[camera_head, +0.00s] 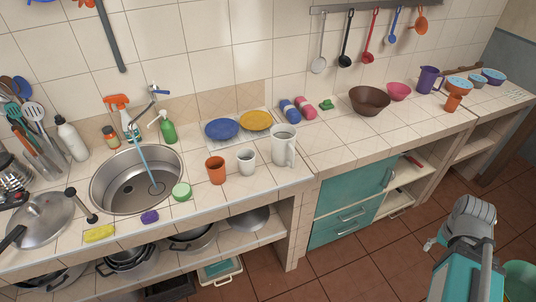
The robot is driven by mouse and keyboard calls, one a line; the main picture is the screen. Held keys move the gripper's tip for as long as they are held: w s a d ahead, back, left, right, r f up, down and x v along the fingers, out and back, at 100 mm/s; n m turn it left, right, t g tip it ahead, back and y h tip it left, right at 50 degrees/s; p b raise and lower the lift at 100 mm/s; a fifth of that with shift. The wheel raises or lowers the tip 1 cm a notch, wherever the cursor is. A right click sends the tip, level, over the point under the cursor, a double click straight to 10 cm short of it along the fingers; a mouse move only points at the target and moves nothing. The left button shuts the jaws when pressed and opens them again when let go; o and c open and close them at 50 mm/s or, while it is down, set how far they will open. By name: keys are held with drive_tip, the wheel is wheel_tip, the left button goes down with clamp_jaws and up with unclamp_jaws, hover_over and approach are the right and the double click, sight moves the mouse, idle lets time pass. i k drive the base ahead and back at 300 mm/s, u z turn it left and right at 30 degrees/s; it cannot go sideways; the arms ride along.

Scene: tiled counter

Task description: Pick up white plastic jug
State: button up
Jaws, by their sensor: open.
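The white plastic jug (283,146) stands upright on the tiled counter, right of the sink and near the counter's front edge. Its handle is on its right side. My gripper (432,244) is at the lower right, over the floor and in front of the counter, well apart from the jug. Its fingers show small and pale at the left of my arm's end. It holds nothing that I can see.
A white cup (246,162) and an orange cup (215,170) stand just left of the jug. A brown bowl (369,101) is to the right. Counter right of the jug is clear.

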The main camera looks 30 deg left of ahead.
sight(283, 135)
drive_tip(key=u, duration=0.75)
drive_tip(key=i, duration=0.65)
drive_tip(key=z, duration=0.1)
drive_tip(key=k, duration=0.6)
drive_tip(key=u, duration=0.1)
